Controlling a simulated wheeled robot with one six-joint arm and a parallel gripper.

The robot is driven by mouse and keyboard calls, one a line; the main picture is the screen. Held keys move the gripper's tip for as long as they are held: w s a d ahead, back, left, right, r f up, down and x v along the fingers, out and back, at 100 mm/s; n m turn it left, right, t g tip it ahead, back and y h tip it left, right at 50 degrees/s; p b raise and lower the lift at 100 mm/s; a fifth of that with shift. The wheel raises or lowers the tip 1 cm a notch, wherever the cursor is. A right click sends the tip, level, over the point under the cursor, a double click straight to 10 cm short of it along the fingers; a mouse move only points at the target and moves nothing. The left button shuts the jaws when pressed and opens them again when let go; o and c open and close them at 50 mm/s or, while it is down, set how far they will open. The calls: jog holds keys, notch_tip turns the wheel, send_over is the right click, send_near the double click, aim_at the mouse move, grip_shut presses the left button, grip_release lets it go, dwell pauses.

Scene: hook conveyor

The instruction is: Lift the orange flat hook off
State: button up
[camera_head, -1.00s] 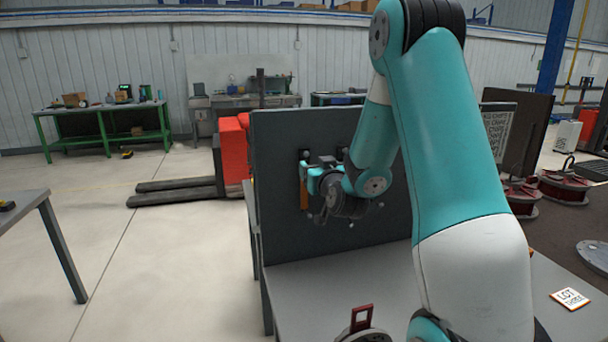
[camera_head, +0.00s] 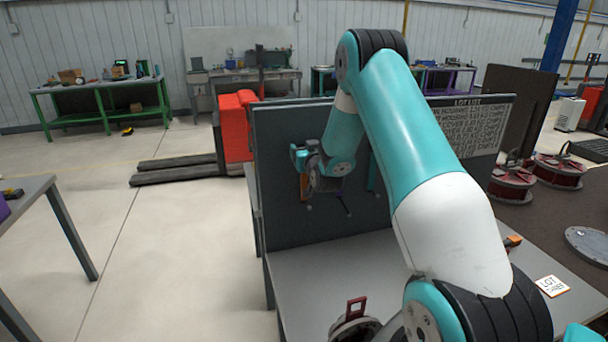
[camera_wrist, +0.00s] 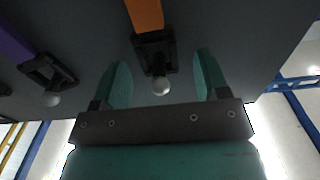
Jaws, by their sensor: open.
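The orange flat hook (camera_wrist: 146,14) hangs on the dark upright board (camera_head: 275,220). In the wrist view its orange strip runs off the top edge, with a black holder and a pale round knob at its near end. My gripper (camera_wrist: 163,66) is open and empty, with one teal finger to each side of the black holder and knob. No contact shows. In the head view, my gripper (camera_head: 299,157) is in front of the board's left part, and only a small orange piece (camera_head: 303,187) of the hook shows below it.
A purple hook (camera_wrist: 14,44) with a similar black holder hangs beside the orange one. A teal strip (camera_head: 372,175) hangs farther right. A grey table (camera_head: 320,277) with a red-handled object (camera_head: 356,308) lies in front, and a lettered panel (camera_head: 465,130) stands at right.

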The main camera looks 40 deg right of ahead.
grip_shut()
dwell(0.3)
